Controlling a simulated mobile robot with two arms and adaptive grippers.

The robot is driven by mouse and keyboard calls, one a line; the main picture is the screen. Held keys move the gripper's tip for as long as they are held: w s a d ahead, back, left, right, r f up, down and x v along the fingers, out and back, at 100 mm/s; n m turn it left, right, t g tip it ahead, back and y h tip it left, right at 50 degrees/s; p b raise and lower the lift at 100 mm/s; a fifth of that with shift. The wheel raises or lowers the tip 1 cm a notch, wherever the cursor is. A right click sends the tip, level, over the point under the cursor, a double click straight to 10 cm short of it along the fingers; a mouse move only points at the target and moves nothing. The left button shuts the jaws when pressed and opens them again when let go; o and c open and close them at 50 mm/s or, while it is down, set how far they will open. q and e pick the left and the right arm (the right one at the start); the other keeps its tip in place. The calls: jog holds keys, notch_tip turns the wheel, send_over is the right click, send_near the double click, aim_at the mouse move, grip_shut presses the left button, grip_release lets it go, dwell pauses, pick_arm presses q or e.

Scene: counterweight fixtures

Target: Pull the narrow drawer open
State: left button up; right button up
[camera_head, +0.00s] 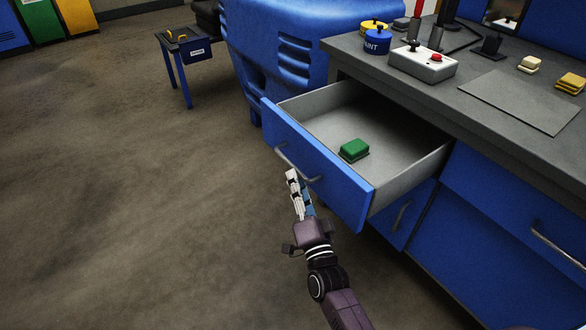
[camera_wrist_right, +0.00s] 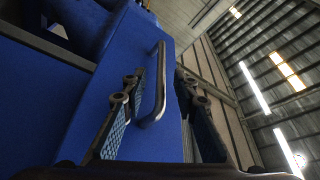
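The narrow blue drawer (camera_head: 335,192) stands pulled out from the workbench in the head view, its grey inside showing. Its metal bar handle (camera_head: 297,166) is on the front panel; the handle (camera_wrist_right: 160,85) also shows in the right wrist view. My right gripper (camera_head: 292,175) is at the handle. In the wrist view the fingers of my right gripper (camera_wrist_right: 165,105) are spread, one on each side of the handle, with gaps visible. Whether either finger touches it is unclear. My left gripper is not in view.
A green block (camera_head: 354,149) lies in the drawer. The workbench top (camera_head: 480,70) holds a control box (camera_head: 423,62), a blue paint tin (camera_head: 377,42) and yellow pieces (camera_head: 571,83). A small blue table (camera_head: 172,62) stands at the back left. Floor left of the drawer is clear.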

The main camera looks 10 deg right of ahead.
jog(key=v, duration=0.6)
jog(key=shift+w, duration=0.1)
